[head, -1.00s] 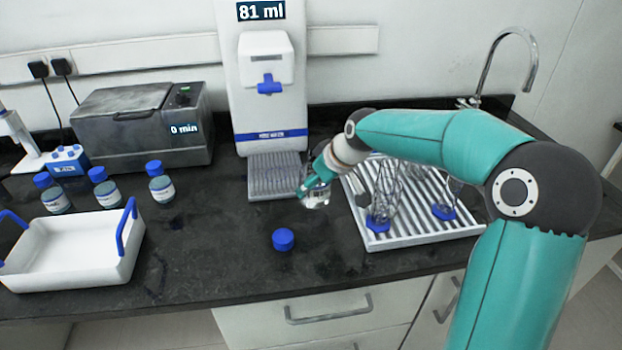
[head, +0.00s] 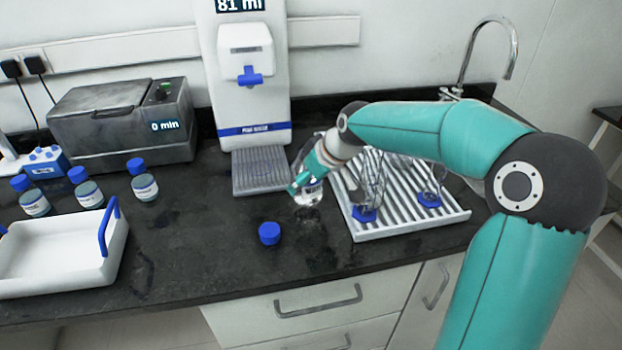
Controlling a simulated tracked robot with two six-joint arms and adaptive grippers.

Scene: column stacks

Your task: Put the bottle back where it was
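A small clear bottle with a white label (head: 309,195) is at the fingers of my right gripper (head: 302,182). The gripper comes down over it from the right and appears shut on it. The bottle is upright, in front of the drying rack's left edge; I cannot tell whether its base touches the counter. A loose blue cap (head: 269,233) lies on the counter to its front left. Three blue-capped bottles (head: 144,187) stand in a row at the left. My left gripper is not in view.
The water dispenser (head: 250,150) stands behind, reading 81 ml. The ribbed drying rack (head: 395,230) holds glassware on blue bases. A white tray with blue handles (head: 60,262) is at front left, and a grey bath (head: 125,125) behind. Counter between tray and cap is clear.

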